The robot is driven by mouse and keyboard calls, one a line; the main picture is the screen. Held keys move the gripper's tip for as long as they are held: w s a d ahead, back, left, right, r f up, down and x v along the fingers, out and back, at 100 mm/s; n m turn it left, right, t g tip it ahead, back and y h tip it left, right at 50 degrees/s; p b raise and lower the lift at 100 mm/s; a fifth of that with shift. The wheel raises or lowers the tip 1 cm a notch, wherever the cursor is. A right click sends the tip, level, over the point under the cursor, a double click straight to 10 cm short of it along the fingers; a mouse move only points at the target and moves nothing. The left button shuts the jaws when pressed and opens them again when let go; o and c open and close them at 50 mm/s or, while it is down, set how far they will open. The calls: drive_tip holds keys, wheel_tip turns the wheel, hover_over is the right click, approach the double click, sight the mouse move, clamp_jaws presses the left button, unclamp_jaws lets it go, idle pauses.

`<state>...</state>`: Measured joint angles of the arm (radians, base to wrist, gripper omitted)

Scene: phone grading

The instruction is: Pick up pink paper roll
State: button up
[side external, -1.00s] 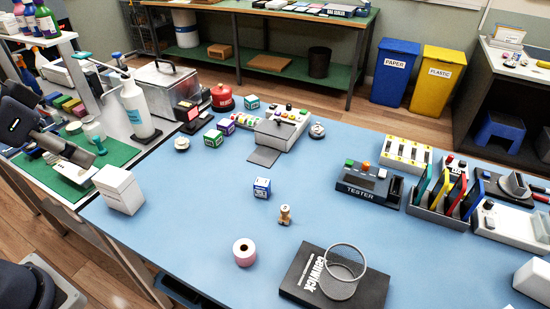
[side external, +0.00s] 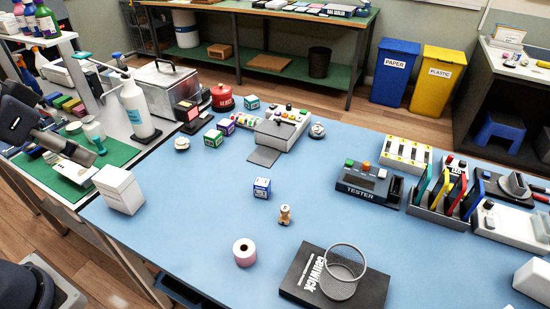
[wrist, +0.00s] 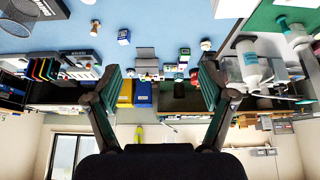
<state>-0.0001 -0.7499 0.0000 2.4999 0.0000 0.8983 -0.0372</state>
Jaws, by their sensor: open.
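The pink paper roll (side external: 244,252) stands upright on the blue table in the side view, near the front edge, with its hollow core facing up. It is left of a black book. In the wrist view only a small pale sliver at the top edge may be the roll; I cannot tell. My gripper (wrist: 160,78) shows in the wrist view with its two fingers spread wide and nothing between them. It points out over the room and is well apart from the roll.
The black book (side external: 292,286) with a wire mesh cup (side external: 343,272) on it lies right of the roll. A white box (side external: 119,189) is at the left. The table around the roll is clear.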

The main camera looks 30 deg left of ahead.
drive_tip(key=w+d+r+n, duration=0.3)
drive_tip(key=w, duration=0.5)
drive_tip(key=m+g, duration=0.2)
drive_tip(key=g, duration=0.4)
hover_over(245, 247)
wheel_tip(245, 247, down, 21)
drive_tip(key=f, duration=0.9)
drive_tip(key=shift+w+d+f, duration=0.15)
drive_tip(key=shift+w+f, duration=0.05)
drive_tip(key=shift+f, duration=0.15)
drive_tip(key=shift+s+a+f, duration=0.15)
drive_tip(key=shift+f, duration=1.35)
drive_tip(key=shift+s+a+f, duration=0.1)
drive_tip(key=shift+f, duration=1.4)
drive_tip(key=c, duration=1.3)
drive_tip(key=shift+o, duration=0.2)
drive_tip(key=shift+r, duration=0.1)
